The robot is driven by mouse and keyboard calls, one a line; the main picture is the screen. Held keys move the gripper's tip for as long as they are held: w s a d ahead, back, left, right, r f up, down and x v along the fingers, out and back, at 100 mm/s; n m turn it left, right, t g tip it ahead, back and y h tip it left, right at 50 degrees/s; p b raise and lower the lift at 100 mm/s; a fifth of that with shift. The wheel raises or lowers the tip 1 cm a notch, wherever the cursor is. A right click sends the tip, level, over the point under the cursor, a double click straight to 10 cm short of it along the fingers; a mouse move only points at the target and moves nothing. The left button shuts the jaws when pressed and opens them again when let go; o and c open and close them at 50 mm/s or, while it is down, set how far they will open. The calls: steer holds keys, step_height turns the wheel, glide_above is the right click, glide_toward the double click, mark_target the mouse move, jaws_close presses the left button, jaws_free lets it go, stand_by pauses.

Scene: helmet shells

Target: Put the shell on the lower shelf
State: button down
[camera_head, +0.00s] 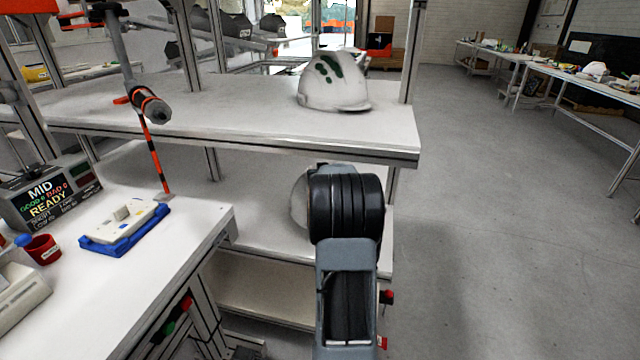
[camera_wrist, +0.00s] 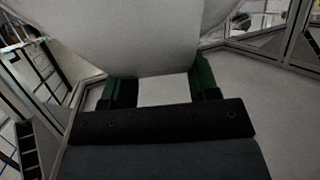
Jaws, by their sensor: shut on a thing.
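A white shell (camera_head: 298,203) shows at the lower shelf (camera_head: 250,205), mostly hidden behind my arm in the head view. In the wrist view the same shell (camera_wrist: 120,38) fills the top of the picture, its pale surface close to the camera. My gripper (camera_wrist: 162,86) has its two green fingers at the shell's near edge and is shut on it. The fingertips are hidden in the head view. I cannot tell whether the shell touches the shelf or is held just above it.
Another white helmet shell (camera_head: 334,82) with green marks stands on the upper shelf (camera_head: 230,112), whose front edge overhangs the lower level. A bench (camera_head: 150,262) with a blue-based device (camera_head: 125,228) is at the left. The floor (camera_head: 500,220) at the right is clear.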

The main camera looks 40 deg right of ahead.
steer(key=shift+f+b, duration=0.5)
steer(key=shift+f, duration=0.6)
steer(key=shift+f, duration=0.15)
steer(key=shift+c, duration=1.9)
jaws_free()
steer(key=shift+s+a+r, duration=0.15)
steer(key=shift+s+r, duration=0.1)
steer(key=p+v, duration=0.2)
steer(key=v, duration=0.8)
steer(key=s+a+f+n+g+y, duration=0.1)
steer(key=s+a+n+g+y, duration=0.1)
steer(key=a, duration=0.9)
steer(key=s+a+n+g+y, duration=0.1)
steer(key=a+g+y, duration=0.1)
steer(key=a, duration=0.9)
steer(key=s+a+f+n+g+y, duration=0.3)
steer(key=s+a+n+g+y, duration=0.1)
steer(key=s+a, duration=0.7)
steer(key=a, duration=0.3)
steer(key=shift+s+g, duration=0.25)
steer(key=shift+g, duration=0.05)
